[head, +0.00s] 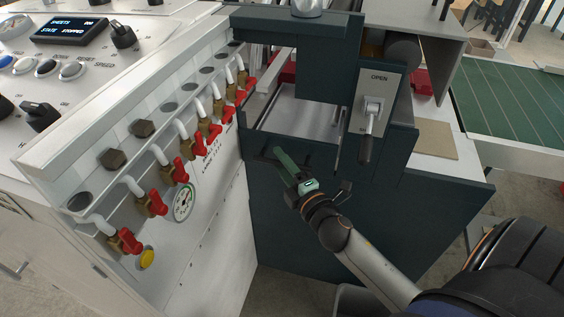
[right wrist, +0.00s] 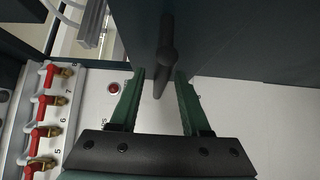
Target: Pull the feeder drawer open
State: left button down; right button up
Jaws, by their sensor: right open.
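The dark teal feeder housing (head: 300,235) stands at centre in the head view, with an open-topped bay; I cannot clearly make out the drawer's edges. My right gripper (head: 281,158) is in front of this housing, below the bay, with a green finger showing. In the right wrist view the right gripper (right wrist: 159,78) is open, its two green fingers apart. A dark bar with a rounded knob (right wrist: 167,56) shows between and beyond the fingertips, on the dark panel; nothing is visibly gripped. My left gripper is not in view.
A lever marked OPEN (head: 372,105) sits right of the bay, its dark grip hanging down. A white panel with a row of red valves (head: 157,203) stands close on the left. A green conveyor (head: 515,95) is at the right. Floor shows at the bottom.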

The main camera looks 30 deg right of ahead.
jog(key=shift+c, duration=0.3)
grip_shut()
dwell(1.0)
